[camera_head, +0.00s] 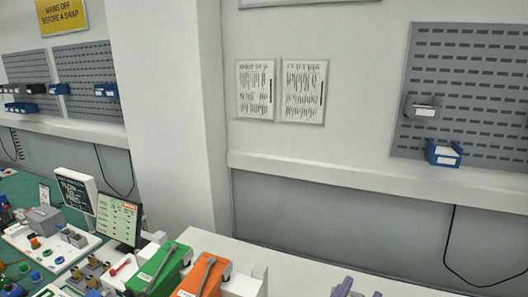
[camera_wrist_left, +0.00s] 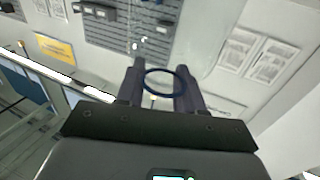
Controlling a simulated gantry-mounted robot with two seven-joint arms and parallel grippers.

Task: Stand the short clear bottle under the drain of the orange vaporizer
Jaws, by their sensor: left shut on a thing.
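The orange vaporizer (camera_head: 206,276) stands at the bottom of the head view, right of the green vaporizer (camera_head: 158,266). Its lower part and drain are outside the picture. My left gripper (camera_head: 358,291) shows only as two fingertips at the bottom edge, to the right of the orange vaporizer. In the left wrist view my left gripper (camera_wrist_left: 160,88) is shut on a see-through thing with a dark blue ring (camera_wrist_left: 165,71), which appears to be the short clear bottle. Its clear walls hardly show. My right gripper is not in view.
Small screens (camera_head: 119,218) and a bench with several devices (camera_head: 45,234) stand at the left. A white wall pillar (camera_head: 165,120) is behind. Pegboards (camera_head: 463,90) with bins hang on the wall. The space between the orange vaporizer and my left gripper looks clear.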

